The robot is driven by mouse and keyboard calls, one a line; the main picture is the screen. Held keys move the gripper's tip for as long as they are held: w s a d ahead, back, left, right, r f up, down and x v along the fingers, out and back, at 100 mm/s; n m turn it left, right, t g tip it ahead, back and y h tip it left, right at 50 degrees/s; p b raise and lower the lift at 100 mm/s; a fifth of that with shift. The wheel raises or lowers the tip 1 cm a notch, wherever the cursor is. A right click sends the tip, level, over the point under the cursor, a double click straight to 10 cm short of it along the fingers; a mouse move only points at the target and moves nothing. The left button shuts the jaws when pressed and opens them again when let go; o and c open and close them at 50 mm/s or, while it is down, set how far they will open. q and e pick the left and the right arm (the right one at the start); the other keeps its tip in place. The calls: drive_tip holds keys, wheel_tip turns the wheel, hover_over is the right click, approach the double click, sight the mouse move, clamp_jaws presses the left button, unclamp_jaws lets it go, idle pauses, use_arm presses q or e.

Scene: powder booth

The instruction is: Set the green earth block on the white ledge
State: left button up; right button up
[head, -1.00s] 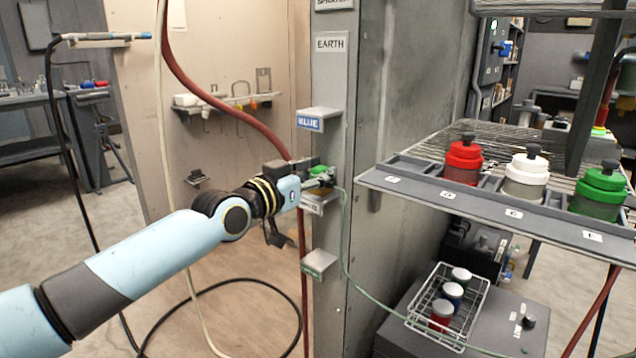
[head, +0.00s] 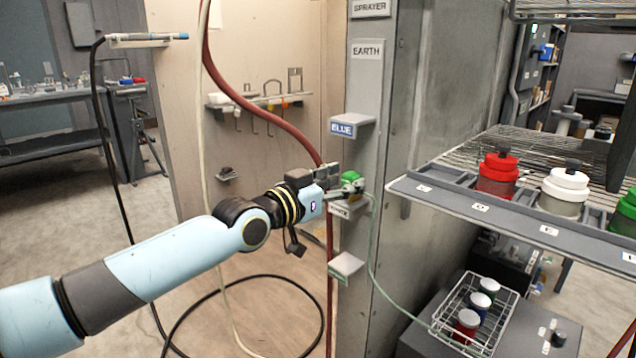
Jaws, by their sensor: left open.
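The green earth block (head: 351,177) is small and bright green on top, at the middle ledge on the grey EARTH post. A thin green wire runs down from beside it. The white ledge (head: 341,212) is the middle ledge; its label is partly covered. The block appears to sit on or just above this ledge; my fingers hide the contact. My left gripper (head: 346,190) is open, with its fingers at the block. My right gripper is not in view.
The blue ledge (head: 352,125) is above and another ledge (head: 346,264) is below on the same post. A red hose (head: 245,104) hangs just behind my left wrist. At right a rack (head: 480,210) holds red, white and green jars, above a wire basket (head: 477,310).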

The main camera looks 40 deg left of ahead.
use_arm(q)
drive_tip(key=s+p, duration=0.5)
drive_tip(key=s, duration=0.4)
drive_tip(key=s+a+f+g+y, duration=0.1)
drive_tip(key=s+f+g, duration=0.25)
drive_tip(key=f, duration=0.55)
drive_tip(key=s+a+f+n+g+y, duration=0.15)
drive_tip(key=s+f, duration=0.35)
drive_tip(key=f, duration=0.5)
drive_tip(key=s+a+f+g, duration=0.25)
drive_tip(key=s+f, duration=0.25)
drive_tip(key=f, duration=0.4)
drive_tip(key=s+d+f+g, duration=0.3)
drive_tip(key=s+f, duration=0.3)
drive_tip(key=s, duration=0.4)
drive_tip(key=s+d+f+g, duration=0.3)
drive_tip(key=s+f, duration=0.4)
drive_tip(key=s, duration=0.3)
drive_tip(key=s+d+f+g, duration=0.3)
drive_tip(key=s+f, duration=0.3)
drive_tip(key=s, duration=0.4)
drive_tip(key=shift+s+d+f+m+g, duration=0.2)
drive_tip(key=shift+s+d+m+g, duration=0.2)
drive_tip(key=shift+d, duration=0.3)
